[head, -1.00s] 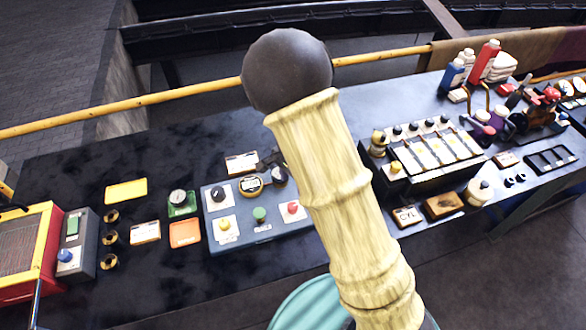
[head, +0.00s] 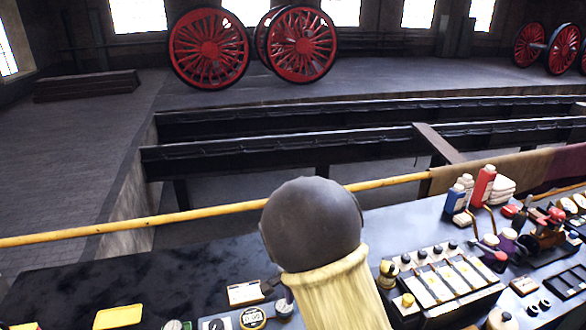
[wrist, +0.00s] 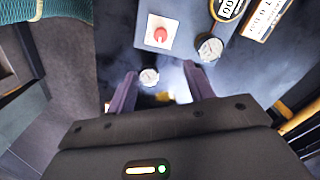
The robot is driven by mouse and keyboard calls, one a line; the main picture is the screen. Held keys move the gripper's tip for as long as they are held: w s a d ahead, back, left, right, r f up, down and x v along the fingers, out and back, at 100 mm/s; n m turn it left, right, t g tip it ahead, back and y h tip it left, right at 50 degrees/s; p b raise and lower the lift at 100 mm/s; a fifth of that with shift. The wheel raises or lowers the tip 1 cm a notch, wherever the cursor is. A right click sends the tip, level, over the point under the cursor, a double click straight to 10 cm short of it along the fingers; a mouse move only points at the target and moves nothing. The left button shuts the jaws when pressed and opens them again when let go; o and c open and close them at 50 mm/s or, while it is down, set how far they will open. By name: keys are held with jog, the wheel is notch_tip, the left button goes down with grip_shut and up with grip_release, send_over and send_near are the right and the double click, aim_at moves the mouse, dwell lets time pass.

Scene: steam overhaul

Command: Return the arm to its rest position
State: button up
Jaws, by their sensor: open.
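My arm (head: 335,285), a pale ribbed link with a dark grey round joint, rises at the bottom middle of the head view in front of the dark workbench (head: 60,295). It hides part of the bench, and my gripper is out of sight there. In the wrist view my gripper (wrist: 160,70) is open, its two dark fingers apart. Nothing is held between them. A small round white-faced part (wrist: 149,77) shows beyond the gap; I cannot tell its distance. A red button on a white plate (wrist: 160,33) lies past the fingers.
A yellow rail (head: 220,209) runs along the bench's back edge. A rack of pale panels (head: 440,283) stands right of my arm. Bottles (head: 483,186) and small tools crowd the bench's right. The bench's left part is mostly clear. Behind lie a pit and red wheels (head: 208,48).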

jog(key=s+d+r+n+t, duration=0.1)
jog(key=s+d+r+n, duration=0.2)
jog(key=s+d, duration=0.3)
jog(key=s+d+r+n+t, duration=0.1)
jog(key=s+d+r+n, duration=0.3)
jog(key=s+d+n, duration=0.2)
jog(key=shift+s+d+t, duration=0.3)
jog(key=shift+d, duration=0.35)
dwell(0.3)
